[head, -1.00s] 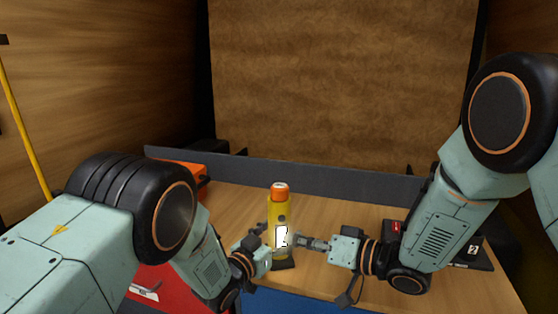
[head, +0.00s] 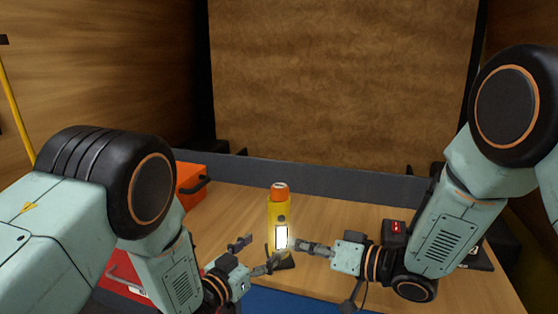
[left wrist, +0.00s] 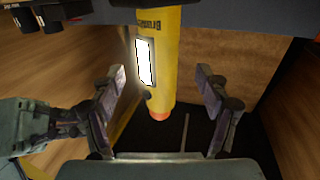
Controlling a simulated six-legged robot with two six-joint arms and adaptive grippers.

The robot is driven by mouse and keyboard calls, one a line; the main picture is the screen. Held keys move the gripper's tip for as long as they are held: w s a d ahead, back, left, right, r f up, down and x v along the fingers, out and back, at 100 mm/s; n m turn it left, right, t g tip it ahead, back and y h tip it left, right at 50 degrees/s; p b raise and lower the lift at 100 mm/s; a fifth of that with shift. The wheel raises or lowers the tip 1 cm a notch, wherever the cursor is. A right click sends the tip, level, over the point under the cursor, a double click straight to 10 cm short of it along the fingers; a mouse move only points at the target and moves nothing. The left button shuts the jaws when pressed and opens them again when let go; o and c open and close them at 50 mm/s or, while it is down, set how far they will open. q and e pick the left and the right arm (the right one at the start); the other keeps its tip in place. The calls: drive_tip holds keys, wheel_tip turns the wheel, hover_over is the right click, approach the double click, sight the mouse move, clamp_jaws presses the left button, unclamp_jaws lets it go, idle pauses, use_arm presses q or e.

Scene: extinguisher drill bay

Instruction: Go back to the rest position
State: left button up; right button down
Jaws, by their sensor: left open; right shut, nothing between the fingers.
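A yellow extinguisher (head: 279,210) with an orange top and a bright white panel stands upright on the wooden bench. My left gripper (head: 260,255) is open, in front of and to the left of the extinguisher, with nothing between its fingers. In the left wrist view the yellow extinguisher (left wrist: 160,55) shows beyond and between the spread fingers of my left gripper (left wrist: 165,85). My right gripper (head: 300,245) is shut and empty, with its tips close to the right side of the bright panel. I cannot tell whether they touch it.
An orange case (head: 189,178) with a dark handle stands at the left of the wooden bench (head: 345,212). A grey rail (head: 330,180) runs along the back. A small black-and-red item (head: 396,227) lies by my right arm. A blue surface (head: 285,302) is at the front edge.

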sight(273, 238)
use_arm(q)
drive_tip(key=v, duration=0.5)
drive_tip(key=x, duration=1.2)
drive_tip(key=shift+w+d+r, duration=0.1)
drive_tip(key=shift+w+d, duration=0.1)
drive_tip(key=shift+d, duration=0.05)
drive_tip(key=shift+s+a, duration=0.1)
drive_tip(key=shift+a, duration=0.05)
use_arm(e)
drive_tip(key=w+a, duration=0.1)
drive_tip(key=w, duration=0.5)
drive_tip(key=shift+a, duration=0.15)
